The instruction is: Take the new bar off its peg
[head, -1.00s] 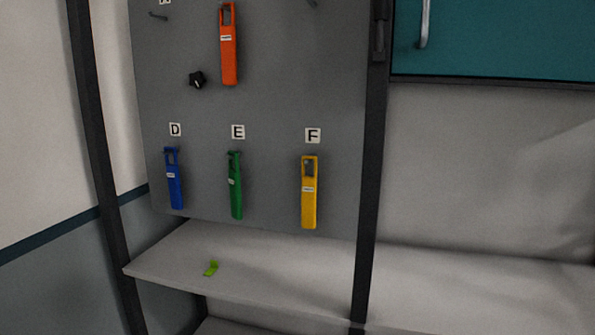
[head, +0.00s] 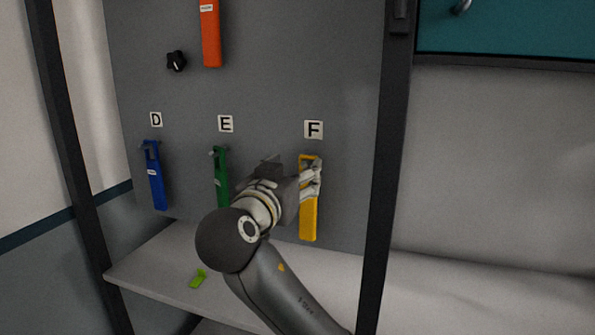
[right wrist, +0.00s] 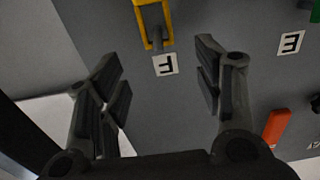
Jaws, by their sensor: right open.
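A yellow bar (head: 309,222) hangs upright below label F (head: 313,129) on the grey pegboard. My right gripper (head: 312,180) is in front of its upper part and hides some of it in the head view. In the right wrist view my right gripper (right wrist: 164,85) is open and empty. There the yellow bar's looped end (right wrist: 142,22) shows at the top, around its grey peg (right wrist: 157,38), beyond the fingertips and roughly between their lines. Which bar is the new one cannot be told by any mark. My left gripper is not in view.
A green bar (head: 221,190) hangs under E, close to my right wrist, and a blue bar (head: 157,188) under D. An orange bar (head: 210,35) and a black knob (head: 176,61) are above. A shelf (head: 150,262) with a green clip (head: 198,278) lies below. A dark post (head: 385,170) stands right.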

